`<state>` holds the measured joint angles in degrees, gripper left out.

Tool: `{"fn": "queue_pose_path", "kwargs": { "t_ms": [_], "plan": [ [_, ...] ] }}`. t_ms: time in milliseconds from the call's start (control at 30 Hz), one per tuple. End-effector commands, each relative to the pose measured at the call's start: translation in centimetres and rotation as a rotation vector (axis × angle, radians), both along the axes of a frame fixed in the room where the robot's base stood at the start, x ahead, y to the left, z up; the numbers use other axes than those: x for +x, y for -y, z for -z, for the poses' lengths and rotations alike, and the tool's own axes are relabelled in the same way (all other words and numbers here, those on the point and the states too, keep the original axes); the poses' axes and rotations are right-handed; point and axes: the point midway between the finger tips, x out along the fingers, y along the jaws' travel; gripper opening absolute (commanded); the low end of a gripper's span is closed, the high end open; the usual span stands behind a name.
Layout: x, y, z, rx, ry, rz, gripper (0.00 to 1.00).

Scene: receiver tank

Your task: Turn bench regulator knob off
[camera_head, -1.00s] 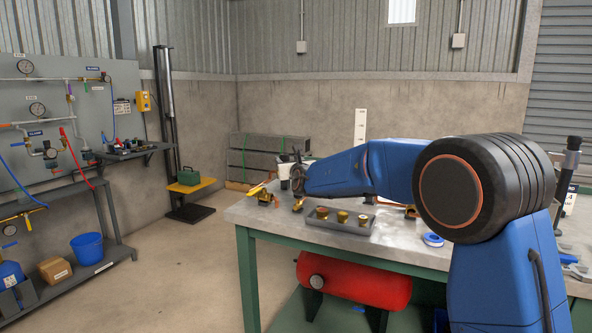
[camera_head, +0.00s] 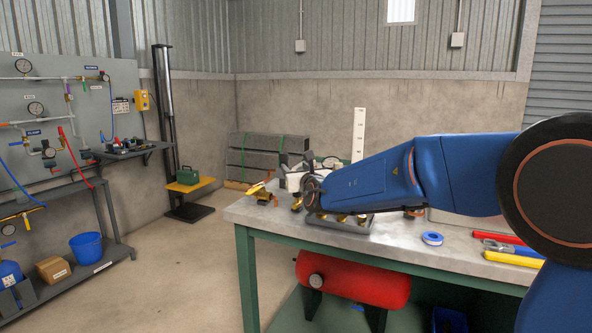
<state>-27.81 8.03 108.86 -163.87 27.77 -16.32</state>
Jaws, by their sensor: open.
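My gripper (camera_head: 296,158) is above the back left part of the bench, its dark fingers apart and pointing away and up. It looks empty. Just right of it, behind my wrist, part of a round gauge face (camera_head: 331,162) shows beside something green. I cannot tell whether this is the bench regulator. No regulator knob can be made out on the bench, and my blue arm hides much of its back. A brass fitting (camera_head: 263,196) lies at the left end of the bench.
A grey tray (camera_head: 340,226) of brass parts sits under my wrist. Blue-rimmed tape (camera_head: 432,239) and red- and yellow-handled tools (camera_head: 512,258) lie to the right on the bench (camera_head: 455,270). A red tank (camera_head: 352,279) is below. A gauge panel (camera_head: 85,115) stands left; the floor between is clear.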

Motion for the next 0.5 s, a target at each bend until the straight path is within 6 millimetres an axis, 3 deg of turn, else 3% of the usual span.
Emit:
{"fn": "queue_pose_path", "kwargs": {
  "t_ms": [267, 500],
  "plan": [
    [0.4, -0.6, -0.5, 0.009, 0.016, 0.008, 0.49],
    [2.9, -5.1, -4.7, 0.081, 0.153, 0.143, 0.49]
  ]
}}
